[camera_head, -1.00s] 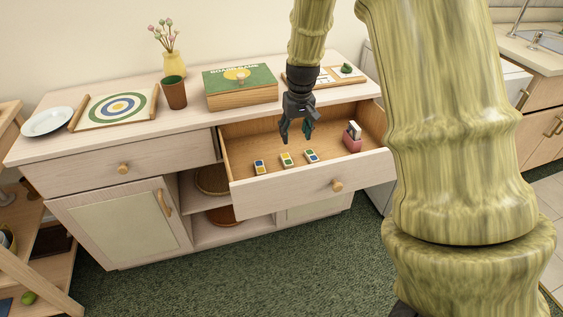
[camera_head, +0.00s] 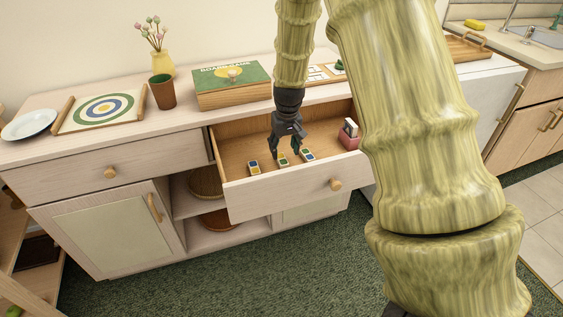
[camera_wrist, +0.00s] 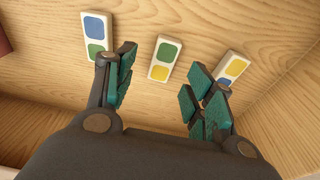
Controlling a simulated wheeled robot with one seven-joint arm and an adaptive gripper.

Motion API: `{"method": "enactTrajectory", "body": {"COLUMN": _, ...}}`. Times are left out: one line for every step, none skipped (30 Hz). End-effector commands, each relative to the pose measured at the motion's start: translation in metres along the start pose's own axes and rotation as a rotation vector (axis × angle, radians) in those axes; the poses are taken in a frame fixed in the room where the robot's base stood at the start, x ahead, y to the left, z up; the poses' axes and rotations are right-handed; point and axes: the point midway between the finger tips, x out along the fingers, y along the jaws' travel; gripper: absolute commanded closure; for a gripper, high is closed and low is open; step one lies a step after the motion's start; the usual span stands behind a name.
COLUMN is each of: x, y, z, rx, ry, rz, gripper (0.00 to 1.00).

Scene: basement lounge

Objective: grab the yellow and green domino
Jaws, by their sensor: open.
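The yellow and green domino (camera_head: 283,160) lies flat in the open drawer, the middle one of three. In the wrist view this domino (camera_wrist: 165,60) shows green at the top and yellow below. My gripper (camera_head: 285,150) is open and empty just above it. In the wrist view the fingers of my gripper (camera_wrist: 164,92) are spread, with the domino ahead of the gap between them. A blue and green domino (camera_wrist: 96,38) lies to its left there, and a yellow and blue domino (camera_wrist: 234,70) to its right, partly behind a finger.
The open drawer (camera_head: 250,203) has raised walls around the dominoes. A pink holder (camera_head: 348,137) stands at its right end. On the cabinet top are a game box (camera_head: 232,97), a brown cup (camera_head: 162,92) and a target board (camera_head: 104,110).

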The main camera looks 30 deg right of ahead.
Motion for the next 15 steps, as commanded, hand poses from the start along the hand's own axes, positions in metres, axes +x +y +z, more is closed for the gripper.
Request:
{"method": "enactTrajectory", "body": {"x": 0.006, "y": -0.001, "z": 0.0, "rx": 0.0, "ry": -0.001, "rz": 0.0, "gripper": 0.46}}
{"method": "enactTrajectory", "body": {"x": 0.009, "y": -0.001, "z": 0.0, "rx": 0.0, "ry": -0.001, "rz": 0.0, "gripper": 0.46}}
{"method": "enactTrajectory", "body": {"x": 0.014, "y": -0.002, "z": 0.0, "rx": 0.0, "ry": -0.001, "rz": 0.0, "gripper": 0.46}}
{"method": "enactTrajectory", "body": {"x": 0.018, "y": -0.003, "z": 0.0, "rx": 0.0, "ry": -0.002, "rz": 0.001, "gripper": 0.46}}
{"method": "enactTrajectory", "body": {"x": 0.022, "y": -0.004, "z": -0.001, "rx": -0.001, "ry": -0.002, "rz": 0.001, "gripper": 0.46}}
{"method": "enactTrajectory", "body": {"x": 0.028, "y": -0.005, "z": -0.001, "rx": -0.001, "ry": -0.002, "rz": 0.0, "gripper": 0.46}}
{"method": "enactTrajectory", "body": {"x": 0.032, "y": -0.005, "z": -0.001, "rx": 0.0, "ry": -0.002, "rz": -0.001, "gripper": 0.46}}
{"method": "enactTrajectory", "body": {"x": 0.036, "y": -0.005, "z": -0.001, "rx": 0.0, "ry": -0.002, "rz": -0.001, "gripper": 0.46}}
{"method": "enactTrajectory", "body": {"x": 0.04, "y": -0.005, "z": -0.001, "rx": 0.001, "ry": -0.001, "rz": -0.001, "gripper": 0.46}}
{"method": "enactTrajectory", "body": {"x": 0.043, "y": -0.005, "z": -0.001, "rx": 0.001, "ry": 0.0, "rz": -0.001, "gripper": 0.46}}
{"method": "enactTrajectory", "body": {"x": 0.045, "y": -0.005, "z": -0.001, "rx": 0.001, "ry": 0.0, "rz": -0.001, "gripper": 0.46}}
{"method": "enactTrajectory", "body": {"x": 0.046, "y": -0.005, "z": -0.001, "rx": 0.001, "ry": 0.001, "rz": -0.001, "gripper": 0.46}}
{"method": "enactTrajectory", "body": {"x": 0.047, "y": -0.005, "z": -0.001, "rx": 0.001, "ry": 0.001, "rz": -0.001, "gripper": 0.46}}
{"method": "enactTrajectory", "body": {"x": 0.047, "y": -0.005, "z": -0.002, "rx": 0.001, "ry": 0.001, "rz": -0.001, "gripper": 0.46}}
{"method": "enactTrajectory", "body": {"x": 0.047, "y": -0.005, "z": -0.002, "rx": 0.001, "ry": 0.001, "rz": -0.001, "gripper": 0.46}}
